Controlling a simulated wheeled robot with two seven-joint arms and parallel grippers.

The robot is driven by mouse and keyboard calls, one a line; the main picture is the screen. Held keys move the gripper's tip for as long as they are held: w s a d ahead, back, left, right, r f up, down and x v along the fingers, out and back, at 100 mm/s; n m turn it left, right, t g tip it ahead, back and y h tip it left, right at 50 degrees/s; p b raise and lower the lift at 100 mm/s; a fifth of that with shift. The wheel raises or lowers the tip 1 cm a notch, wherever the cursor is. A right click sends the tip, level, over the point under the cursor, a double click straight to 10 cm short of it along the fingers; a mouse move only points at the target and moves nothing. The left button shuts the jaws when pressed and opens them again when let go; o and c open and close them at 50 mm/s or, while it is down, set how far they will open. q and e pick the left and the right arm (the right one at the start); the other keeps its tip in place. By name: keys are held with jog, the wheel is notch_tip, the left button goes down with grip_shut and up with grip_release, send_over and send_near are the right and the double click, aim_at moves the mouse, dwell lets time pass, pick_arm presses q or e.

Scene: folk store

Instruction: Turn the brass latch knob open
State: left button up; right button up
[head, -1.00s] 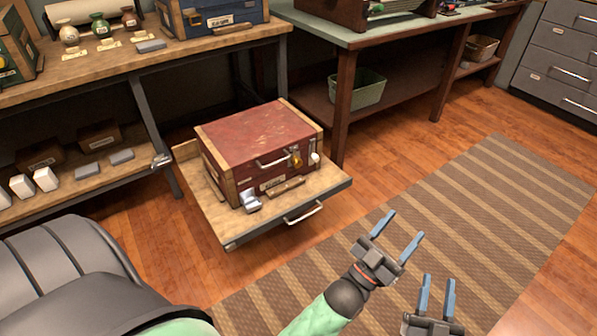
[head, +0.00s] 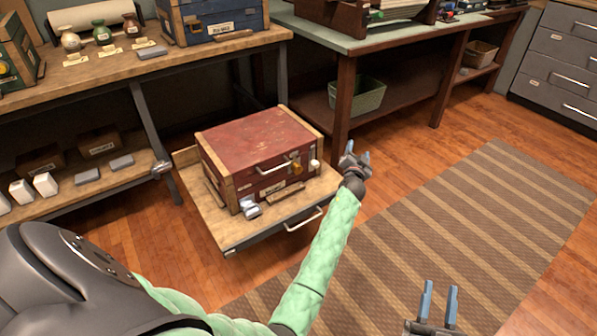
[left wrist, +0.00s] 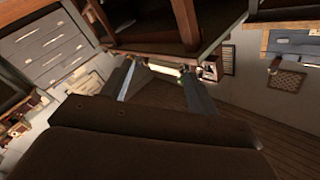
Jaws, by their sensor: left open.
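A red box with wooden edges (head: 255,142) sits on a wooden pull-out tray (head: 228,232) in the head view. The brass latch knob (head: 297,168) is on its front face near the right end, beside a light handle. My left gripper (head: 357,156) is open and empty, to the right of the box and apart from it. In the left wrist view its two fingers (left wrist: 160,80) are spread with nothing between them; the box and knob cannot be made out there. My right gripper (head: 438,302) is open and empty over the striped rug at the bottom.
A wooden bench (head: 130,75) with small bottles stands behind on the left. A green-topped table (head: 335,35) with a green bin (head: 358,94) on its lower shelf is behind on the right. The striped rug (head: 460,215) is clear.

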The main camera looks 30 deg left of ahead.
pick_arm(q)
jog(key=s+a+f+n+g+y, duration=0.15)
jog(key=a+f+g+y, duration=0.25)
jog(key=a+f, duration=0.4)
jog(key=n+g+y, duration=0.6)
jog(key=g+y, duration=0.1)
send_near(299, 171)
jog(key=a, duration=0.2)
jog(key=shift+n, duration=0.25)
jog(key=shift+w+x, duration=0.15)
jog(key=shift+x, duration=1.95)
jog(key=shift+w+x, duration=0.15)
jog(key=shift+x, duration=1.95)
jog(key=shift+d+r, duration=0.1)
jog(key=c, duration=1)
